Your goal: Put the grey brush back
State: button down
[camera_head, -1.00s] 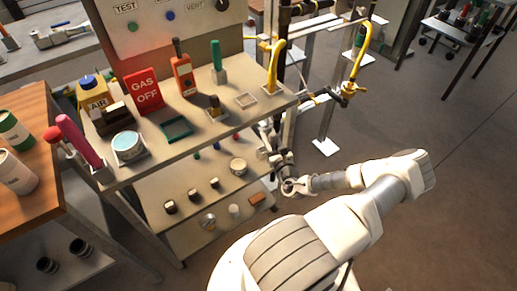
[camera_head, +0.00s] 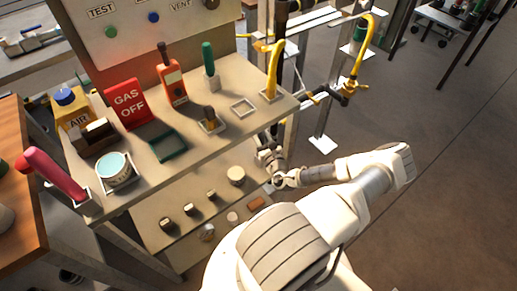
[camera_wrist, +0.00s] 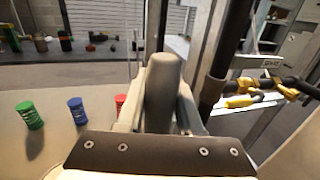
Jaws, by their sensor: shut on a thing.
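My gripper (camera_head: 267,152) is at the right end of the shelf unit, just below and beyond the upper shelf's edge. In the wrist view my gripper (camera_wrist: 165,80) is shut on a grey, rounded handle, the grey brush (camera_wrist: 163,95), which points up and away between the fingers. Its far end is hidden. In the head view I cannot make the brush out clearly against my gripper and the dark post. An empty square holder (camera_head: 243,107) is on the upper shelf, between a holder with a short dark-topped tool (camera_head: 209,116) and a yellow hooked tool (camera_head: 273,72).
Pipes with a yellow hose (camera_head: 362,50) stand right. The floor at right is clear.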

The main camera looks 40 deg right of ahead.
jog(key=shift+f+b, duration=0.9)
jog(key=shift+f, duration=2)
jog(key=shift+f, duration=0.15)
jog(key=c, duration=0.6)
grip_release()
jog(key=shift+o, duration=0.2)
